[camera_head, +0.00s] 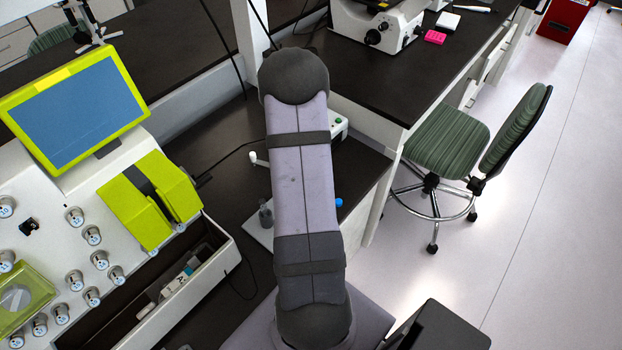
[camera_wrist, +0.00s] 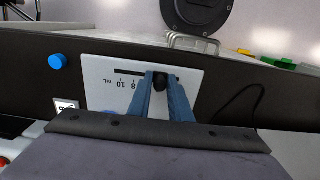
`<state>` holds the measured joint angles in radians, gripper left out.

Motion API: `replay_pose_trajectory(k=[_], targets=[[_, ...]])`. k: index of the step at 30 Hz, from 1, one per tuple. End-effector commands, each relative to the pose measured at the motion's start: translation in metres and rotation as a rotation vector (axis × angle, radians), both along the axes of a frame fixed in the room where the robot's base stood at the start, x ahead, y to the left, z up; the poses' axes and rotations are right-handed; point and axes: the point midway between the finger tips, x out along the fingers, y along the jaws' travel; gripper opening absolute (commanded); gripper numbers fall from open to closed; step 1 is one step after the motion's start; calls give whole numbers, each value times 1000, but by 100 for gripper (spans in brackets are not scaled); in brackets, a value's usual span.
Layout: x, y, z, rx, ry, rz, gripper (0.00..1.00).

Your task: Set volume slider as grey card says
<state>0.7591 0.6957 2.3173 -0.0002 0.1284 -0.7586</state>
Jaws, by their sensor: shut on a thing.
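In the wrist view, a white panel (camera_wrist: 105,83) carries a dark horizontal slot and a scale that appears upside down, with 8, 10 and mL readable. The rest of the scale is hidden behind my fingers. A black slider knob (camera_wrist: 160,83) sits in the slot. My gripper (camera_wrist: 161,76) has its two blue fingers on either side of the knob and is shut on it. A small pale card (camera_wrist: 66,104) with dark figures stands left of the panel. Its lower part is covered and I cannot read it surely. In the head view my arm hides the gripper and slider.
A blue cap or knob (camera_wrist: 58,61) is left of the panel. A metal handle (camera_wrist: 193,42) lies beyond it. In the head view, a white machine with a blue screen (camera_head: 80,108) stands on the left, and a green chair (camera_head: 448,138) stands on the right.

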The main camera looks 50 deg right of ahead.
Motion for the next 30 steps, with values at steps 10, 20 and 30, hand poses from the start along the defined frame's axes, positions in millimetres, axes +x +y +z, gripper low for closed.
replay_pose_trajectory(k=[10,20,30], targets=[[1,-8,0,-1,-1,-1,0],[0,-21,0,-1,-1,-1,0],[0,-20,0,0,0,0,33]])
